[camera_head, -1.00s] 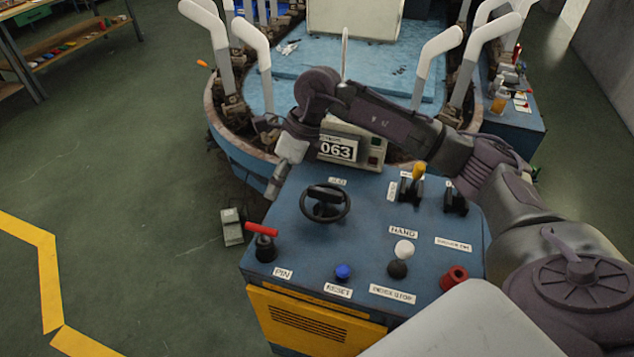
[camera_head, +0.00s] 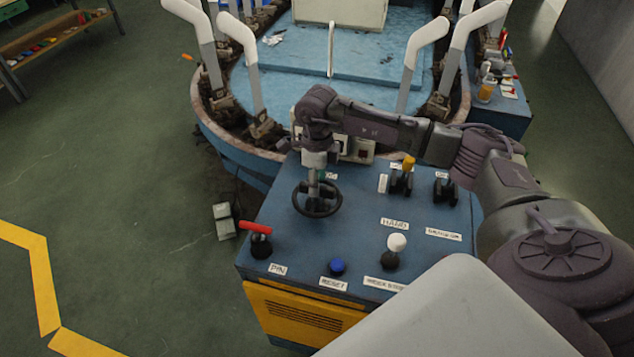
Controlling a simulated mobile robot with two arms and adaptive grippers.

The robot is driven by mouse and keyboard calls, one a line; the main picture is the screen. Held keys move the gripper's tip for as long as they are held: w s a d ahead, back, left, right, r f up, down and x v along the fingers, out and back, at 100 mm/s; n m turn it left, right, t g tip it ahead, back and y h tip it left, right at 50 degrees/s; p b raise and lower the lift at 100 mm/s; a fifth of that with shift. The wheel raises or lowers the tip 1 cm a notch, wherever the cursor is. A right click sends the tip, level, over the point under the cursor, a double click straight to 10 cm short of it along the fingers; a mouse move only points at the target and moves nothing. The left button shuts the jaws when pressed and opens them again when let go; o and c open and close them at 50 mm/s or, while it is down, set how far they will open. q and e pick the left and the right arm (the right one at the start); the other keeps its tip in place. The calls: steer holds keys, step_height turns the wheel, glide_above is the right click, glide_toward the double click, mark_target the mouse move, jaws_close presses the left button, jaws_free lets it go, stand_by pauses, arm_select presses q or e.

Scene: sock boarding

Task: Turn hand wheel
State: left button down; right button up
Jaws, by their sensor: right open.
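The black hand wheel (camera_head: 317,211) stands on the blue top of the control console (camera_head: 352,237). My right arm reaches over the console from the right, and my right gripper (camera_head: 314,186) points down at the wheel from above. Its fingertips are small in the picture and overlap the wheel's far part and hub. The gripper is open; whether it touches the wheel I cannot tell. My left gripper is not in view.
Around the wheel stand a red-handled lever (camera_head: 257,236), a blue button (camera_head: 338,267), a white-knobbed lever (camera_head: 396,245) and a yellow-tipped lever (camera_head: 406,170). Behind is the round machine (camera_head: 235,148) with several upright white-topped forms.

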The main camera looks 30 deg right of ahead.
steer(key=shift+f, duration=1.1)
jaws_close()
